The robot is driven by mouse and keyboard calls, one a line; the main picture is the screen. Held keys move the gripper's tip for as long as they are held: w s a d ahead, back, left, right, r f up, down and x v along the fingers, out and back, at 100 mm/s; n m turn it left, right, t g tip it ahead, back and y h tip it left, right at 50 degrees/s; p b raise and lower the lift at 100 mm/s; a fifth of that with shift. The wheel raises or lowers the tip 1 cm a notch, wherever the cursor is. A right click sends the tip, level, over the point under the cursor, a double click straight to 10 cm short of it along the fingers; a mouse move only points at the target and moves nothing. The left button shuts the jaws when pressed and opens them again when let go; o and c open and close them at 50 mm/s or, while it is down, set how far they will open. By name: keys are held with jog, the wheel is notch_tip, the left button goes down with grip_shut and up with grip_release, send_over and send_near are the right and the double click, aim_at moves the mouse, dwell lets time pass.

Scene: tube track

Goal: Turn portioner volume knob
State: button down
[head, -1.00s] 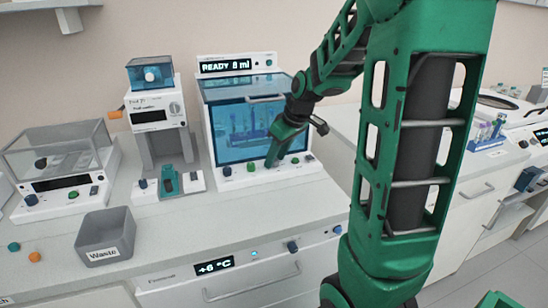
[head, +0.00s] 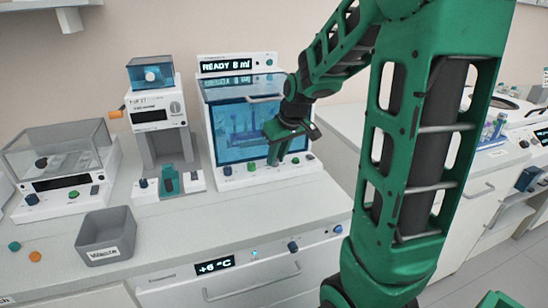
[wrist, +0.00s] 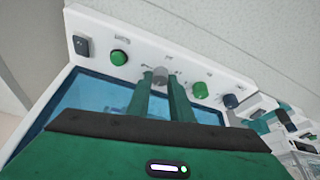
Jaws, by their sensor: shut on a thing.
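The portioner (head: 203,125) is the white machine with a blue clear front and a display (head: 226,65) that reads "READY 8 ml". A row of knobs and buttons runs along its lower front strip. My gripper (head: 273,163) reaches down to that strip. In the wrist view its two green fingers (wrist: 162,77) are shut on a small grey knob (wrist: 160,75), with one finger on each side. The knob's label is too small to read. In the head view the fingers hide this knob.
A green button (wrist: 119,57) and a larger green knob (wrist: 200,90) flank the held knob closely. A dark knob (wrist: 231,101) and a rocker switch (wrist: 81,45) sit further out. A grey waste bin (head: 105,236) stands at the bench's front left.

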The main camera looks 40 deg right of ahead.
jog(key=c, duration=1.6)
grip_release()
jog(key=v, duration=1)
jog(key=shift+s+a+r, duration=0.1)
jog(key=shift+s+r, duration=0.05)
jog(key=shift+r, duration=0.15)
jog(key=shift+s, duration=0.1)
